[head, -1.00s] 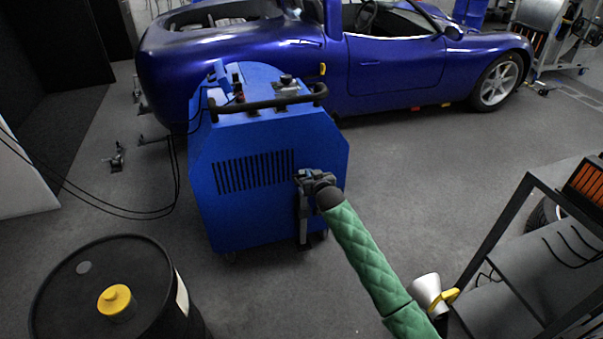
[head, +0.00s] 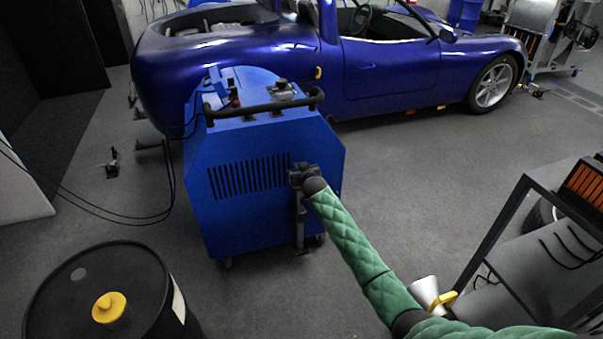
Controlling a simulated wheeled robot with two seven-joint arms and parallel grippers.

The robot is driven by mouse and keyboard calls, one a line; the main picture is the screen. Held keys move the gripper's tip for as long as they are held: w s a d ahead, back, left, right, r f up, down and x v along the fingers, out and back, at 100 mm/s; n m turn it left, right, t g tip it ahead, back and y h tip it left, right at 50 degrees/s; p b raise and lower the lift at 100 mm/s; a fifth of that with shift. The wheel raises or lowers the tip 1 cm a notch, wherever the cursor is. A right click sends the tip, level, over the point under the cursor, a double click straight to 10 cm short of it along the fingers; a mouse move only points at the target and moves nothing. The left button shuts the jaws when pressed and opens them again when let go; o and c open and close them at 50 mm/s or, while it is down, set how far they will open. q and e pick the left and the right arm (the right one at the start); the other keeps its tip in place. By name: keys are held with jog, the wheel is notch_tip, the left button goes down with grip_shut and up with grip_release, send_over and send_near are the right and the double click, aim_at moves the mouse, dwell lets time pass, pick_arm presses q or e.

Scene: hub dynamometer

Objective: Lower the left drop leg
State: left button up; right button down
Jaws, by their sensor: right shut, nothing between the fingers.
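The blue dynamometer cabinet (head: 230,215) stands on the floor left of centre, with a vented face toward me. A slim grey upright leg (head: 300,228) is on the right part of that face, reaching down close to the floor. Whether its foot touches the floor is hard to tell. My right gripper (head: 298,176) is shut at the upper end of this leg, in front of the cabinet face. The fingertips are small and dark, and the wrist partly hides the leg's top. I cannot tell whether they touch it. My left gripper is not in view.
A blue car (head: 390,65) stands behind the cabinet. A black drum with a yellow cap (head: 109,307) is at lower left. A dark-framed cart (head: 500,235) stands at right. Black cables (head: 110,217) lie on the floor at left. Floor between cabinet and cart is clear.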

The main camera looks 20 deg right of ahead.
jog(key=shift+s+f, duration=0.1)
jog(key=shift+f, duration=1.9)
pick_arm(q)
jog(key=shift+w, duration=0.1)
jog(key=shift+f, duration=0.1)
pick_arm(e)
jog(key=shift+f, duration=0.1)
